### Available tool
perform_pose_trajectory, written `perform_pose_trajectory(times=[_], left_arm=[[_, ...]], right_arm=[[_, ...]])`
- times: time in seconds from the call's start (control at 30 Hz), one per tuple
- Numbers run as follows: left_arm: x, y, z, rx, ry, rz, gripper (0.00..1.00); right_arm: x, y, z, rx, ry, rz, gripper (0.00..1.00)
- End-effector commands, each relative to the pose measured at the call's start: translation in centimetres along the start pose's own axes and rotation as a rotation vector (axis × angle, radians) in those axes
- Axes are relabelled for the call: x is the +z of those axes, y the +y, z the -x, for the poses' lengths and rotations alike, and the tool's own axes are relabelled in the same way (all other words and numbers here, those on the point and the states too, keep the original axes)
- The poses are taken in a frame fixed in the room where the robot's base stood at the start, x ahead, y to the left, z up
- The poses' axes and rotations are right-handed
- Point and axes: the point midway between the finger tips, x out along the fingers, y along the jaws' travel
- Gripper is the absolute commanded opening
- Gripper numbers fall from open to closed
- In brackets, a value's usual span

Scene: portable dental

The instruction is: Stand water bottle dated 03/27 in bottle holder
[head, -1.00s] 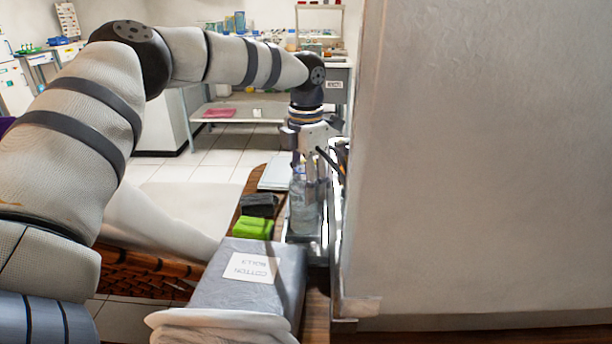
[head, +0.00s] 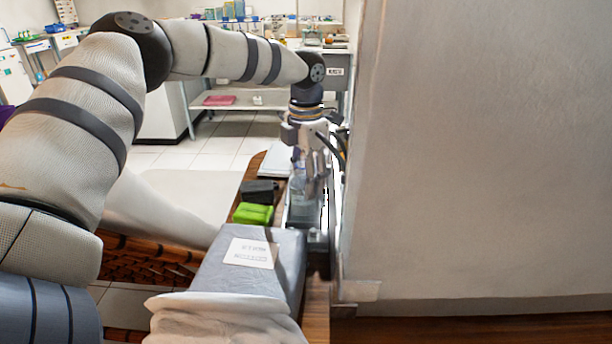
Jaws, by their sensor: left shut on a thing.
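My left gripper (head: 312,182) points down beside the wall edge and is shut on a clear water bottle (head: 298,187). The bottle looks upright, and the gripper partly covers it. Its date cannot be read. A grey metallic, tray-like thing (head: 316,236) lies under and in front of the bottle; I cannot tell whether it is the bottle holder. I cannot tell whether the bottle touches it. My right gripper is not in view.
A grey cotton rolls box (head: 215,268) stands on the wooden table in front. A green box (head: 254,213) and a dark box (head: 260,190) lie left of the bottle. A big pale wall (head: 480,150) closes off the right side.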

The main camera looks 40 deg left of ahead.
Motion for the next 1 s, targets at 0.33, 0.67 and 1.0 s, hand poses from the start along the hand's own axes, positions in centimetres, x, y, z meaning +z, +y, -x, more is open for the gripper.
perform_pose_trajectory(times=[0.33,0.67,1.0], left_arm=[[0.0,0.0,-0.2,0.000,-0.001,0.000,0.02],[0.0,0.0,-0.3,0.000,-0.001,0.000,0.71],[0.1,0.0,1.5,0.001,-0.003,0.000,0.71]], right_arm=[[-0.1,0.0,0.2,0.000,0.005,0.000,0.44],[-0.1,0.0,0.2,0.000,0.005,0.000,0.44],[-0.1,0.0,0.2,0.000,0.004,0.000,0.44]])
